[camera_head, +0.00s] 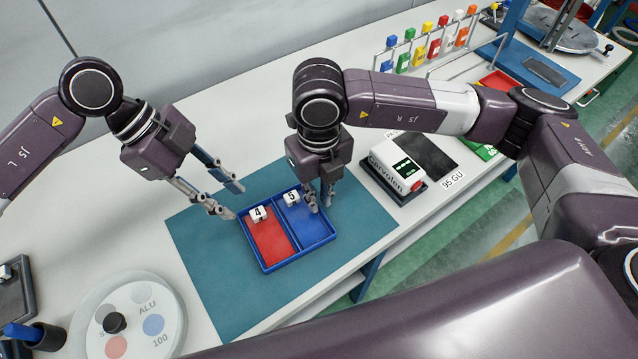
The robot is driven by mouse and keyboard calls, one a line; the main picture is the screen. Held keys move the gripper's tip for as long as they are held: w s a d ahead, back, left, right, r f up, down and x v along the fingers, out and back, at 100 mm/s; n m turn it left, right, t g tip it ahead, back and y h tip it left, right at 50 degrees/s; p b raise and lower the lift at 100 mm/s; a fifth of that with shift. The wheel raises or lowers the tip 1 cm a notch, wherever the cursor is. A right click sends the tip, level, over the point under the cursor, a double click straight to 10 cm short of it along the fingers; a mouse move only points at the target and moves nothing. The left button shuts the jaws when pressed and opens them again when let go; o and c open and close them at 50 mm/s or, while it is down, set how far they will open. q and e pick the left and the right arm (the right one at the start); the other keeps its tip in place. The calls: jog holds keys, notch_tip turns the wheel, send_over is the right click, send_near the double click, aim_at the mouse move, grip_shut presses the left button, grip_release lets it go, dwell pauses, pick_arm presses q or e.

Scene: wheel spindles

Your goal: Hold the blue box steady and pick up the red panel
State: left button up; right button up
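The blue box (267,270) lies on the teal mat, with two compartments side by side. The red panel (270,242) lies in the left compartment, with a white cube marked 4 (257,214) at its far end. The right compartment has a blue floor or panel (312,230) and a white cube marked 5 (291,198). My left gripper (235,200) is open and empty, just outside the box's left far corner. My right gripper (321,207) points down over the right compartment near cube 5. Its fingertips are close together, and whether they grip anything is unclear.
The teal mat (205,270) has free room left of the box. A round dial plate (130,318) is at the lower left. A white device marked Garvolen (396,165) stands right of the mat. A rack of coloured blocks (420,50) stands behind.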

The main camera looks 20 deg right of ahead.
jog(key=shift+f, duration=0.85)
jog(key=shift+c, duration=0.4)
grip_shut()
